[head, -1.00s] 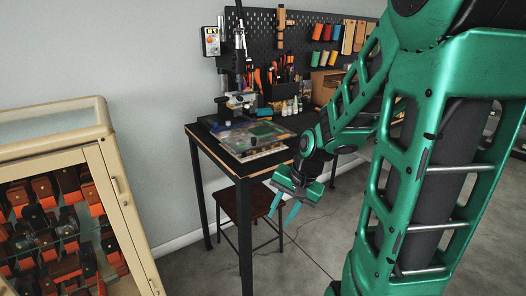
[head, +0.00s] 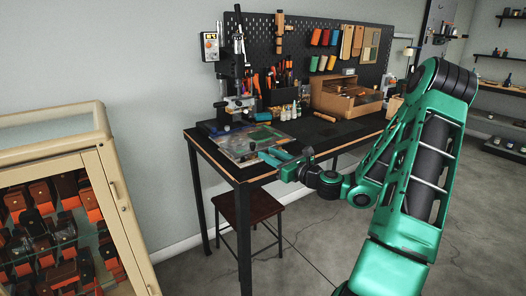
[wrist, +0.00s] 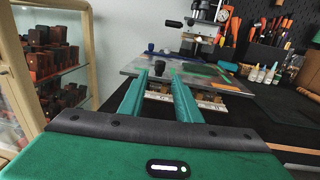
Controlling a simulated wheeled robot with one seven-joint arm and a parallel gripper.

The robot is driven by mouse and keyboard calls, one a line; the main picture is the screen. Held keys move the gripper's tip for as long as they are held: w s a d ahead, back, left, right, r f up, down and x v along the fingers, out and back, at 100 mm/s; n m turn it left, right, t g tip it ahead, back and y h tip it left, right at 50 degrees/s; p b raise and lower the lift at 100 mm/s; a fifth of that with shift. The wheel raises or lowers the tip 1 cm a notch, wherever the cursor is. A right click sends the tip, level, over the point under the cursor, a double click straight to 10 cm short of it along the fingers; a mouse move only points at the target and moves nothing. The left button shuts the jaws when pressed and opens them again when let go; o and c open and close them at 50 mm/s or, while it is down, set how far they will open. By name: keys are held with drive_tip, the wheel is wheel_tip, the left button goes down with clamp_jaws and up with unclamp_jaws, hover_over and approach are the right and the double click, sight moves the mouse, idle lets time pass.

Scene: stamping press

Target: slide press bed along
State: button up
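The stamping press (head: 233,75) stands at the back left of the black table, with a digital control box beside its column. Its press bed (head: 250,141) is a flat grey plate with a green patch, and sticks out toward the table's front. A dark knob (wrist: 162,67) stands on the bed's near side in the wrist view. My gripper (head: 270,157) is at the table's front edge, level with the bed. In the wrist view my two green fingers (wrist: 160,100) are apart and point at the knob. The knob appears beyond or between the tips; contact cannot be told.
A glass cabinet (head: 75,190) with leather goods stands at the left. A stool (head: 255,209) is under the table (head: 216,166). Small bottles (wrist: 262,74) and a tool holder (wrist: 260,52) stand right of the bed. A wooden box (head: 345,97) is farther right.

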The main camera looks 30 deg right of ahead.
sight(254, 146)
drive_tip(key=w, duration=0.5)
drive_tip(key=w+a, duration=0.1)
drive_tip(key=w, duration=0.1)
drive_tip(key=shift+w+a, duration=0.1)
drive_tip(key=shift+w, duration=0.35)
drive_tip(key=shift+c, duration=1.1)
clamp_jaws()
